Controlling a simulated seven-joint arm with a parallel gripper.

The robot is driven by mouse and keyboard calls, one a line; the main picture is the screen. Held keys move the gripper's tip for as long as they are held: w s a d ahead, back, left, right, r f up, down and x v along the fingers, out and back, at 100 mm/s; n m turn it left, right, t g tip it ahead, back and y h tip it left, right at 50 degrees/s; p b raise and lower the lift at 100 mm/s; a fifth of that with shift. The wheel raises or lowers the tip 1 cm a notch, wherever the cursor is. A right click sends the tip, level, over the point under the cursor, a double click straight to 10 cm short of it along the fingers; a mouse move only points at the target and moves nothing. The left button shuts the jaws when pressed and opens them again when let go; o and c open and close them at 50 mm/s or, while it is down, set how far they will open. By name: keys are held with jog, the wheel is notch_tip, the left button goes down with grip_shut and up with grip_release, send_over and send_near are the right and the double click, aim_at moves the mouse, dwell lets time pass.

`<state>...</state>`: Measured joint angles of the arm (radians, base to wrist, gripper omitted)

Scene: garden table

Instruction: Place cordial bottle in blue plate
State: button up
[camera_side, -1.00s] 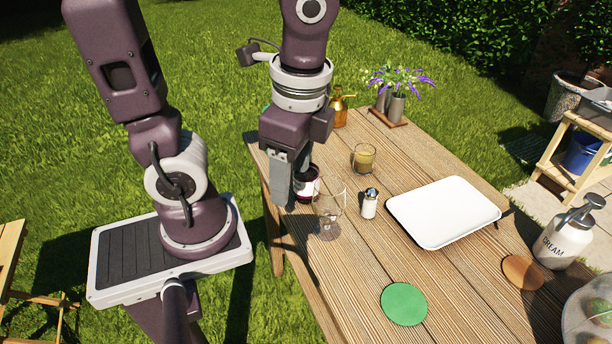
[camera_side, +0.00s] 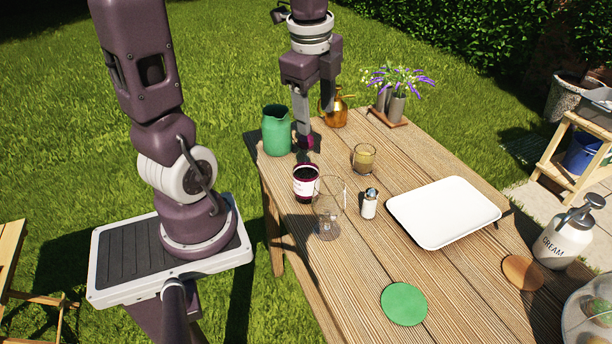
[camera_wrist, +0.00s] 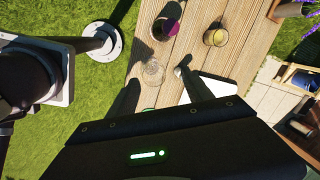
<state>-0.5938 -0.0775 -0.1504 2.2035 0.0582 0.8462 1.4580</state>
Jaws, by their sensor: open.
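No blue plate shows in either view. No clear cordial bottle shows either; the nearest match is a dark purple jar-like container (camera_side: 305,186) with a white label, upright on the wooden table, with a dark top. It also shows from above in the wrist view (camera_wrist: 167,27). My gripper (camera_side: 316,130) is open, above and behind this container, near the table's far left corner. A small dark purple patch shows at its left fingertip; I cannot tell whether it is part of the finger or something behind it.
A green jug (camera_side: 276,132) and a brass sprayer (camera_side: 334,112) stand near my gripper. A clear glass (camera_side: 328,208), a shaker (camera_side: 369,204) and an amber-filled glass (camera_side: 363,158) stand nearby. A white tray (camera_side: 443,212) is empty. A green disc (camera_side: 404,304) lies in front.

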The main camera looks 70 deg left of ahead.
aim_at(306, 138)
jog(key=a+f+m, duration=0.2)
jog(key=a, duration=0.1)
jog(key=a+f+m+g+h, duration=0.1)
jog(key=a+f+m, duration=0.1)
jog(key=a, duration=0.1)
jog(key=w+a+f+m, duration=0.1)
jog(key=a+f+m, duration=0.1)
jog(key=a, duration=0.1)
jog(key=shift+w+a+f+m, duration=0.1)
jog(key=shift+a+f+m, duration=0.15)
jog(key=shift+f+m, duration=0.1)
jog(key=f, duration=0.7)
jog(key=shift+w+d, duration=0.2)
jog(key=shift+w, duration=0.15)
grip_shut()
